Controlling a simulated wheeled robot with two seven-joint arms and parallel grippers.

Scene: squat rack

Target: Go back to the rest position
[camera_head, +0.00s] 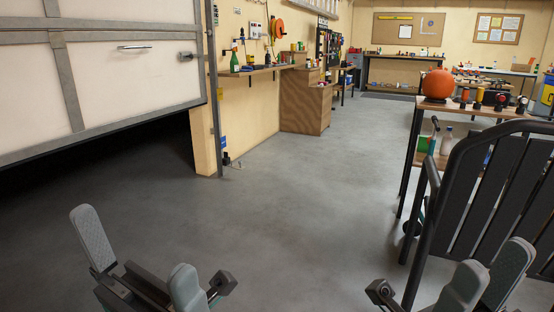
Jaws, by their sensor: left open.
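My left gripper (139,262) is at the bottom left of the head view, low in front of me. Its two grey pads stand wide apart with nothing between them. My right gripper (489,279) is at the bottom right, in front of a black slatted frame (497,200). Its two grey pads show close together and partly overlap, so its opening is unclear. I see no object in it. The lower parts of both grippers are cut off by the picture's bottom edge.
Open grey floor (275,205) lies between and beyond the grippers. A partly raised garage door (130,85) is at left. A shelf unit (412,150) with an orange ball (438,84) stands at right behind the slatted frame. A wooden cabinet (303,103) stands against the left wall.

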